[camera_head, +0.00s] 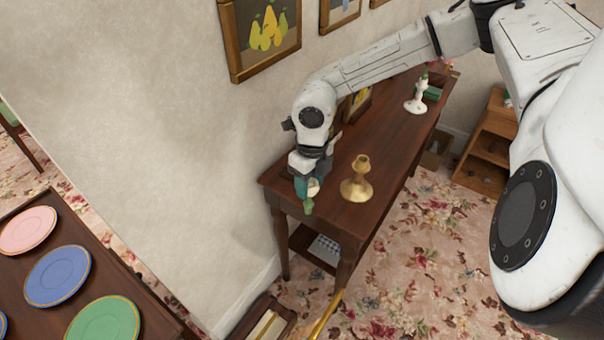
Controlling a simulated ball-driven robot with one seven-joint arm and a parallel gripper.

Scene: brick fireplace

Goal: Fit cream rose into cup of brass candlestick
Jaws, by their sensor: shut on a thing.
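The brass candlestick (357,187) stands upright near the front end of the dark wooden side table, its cup at the top. My gripper (307,188) is to the left of the candlestick, over the table's left end, pointing down. It is shut on the cream rose (314,187), of which a small pale part shows beside the fingers. A green tip (309,207) shows below the fingers, seemingly the rose's stem. The rose is apart from the candlestick. The fingers hide much of the rose.
The side table (385,135) also bears a white candlestick (416,97) and a small framed picture (358,104) farther back. The wall with a pear picture (264,32) is close behind my arm. Coloured plates (58,275) lie on another table at lower left.

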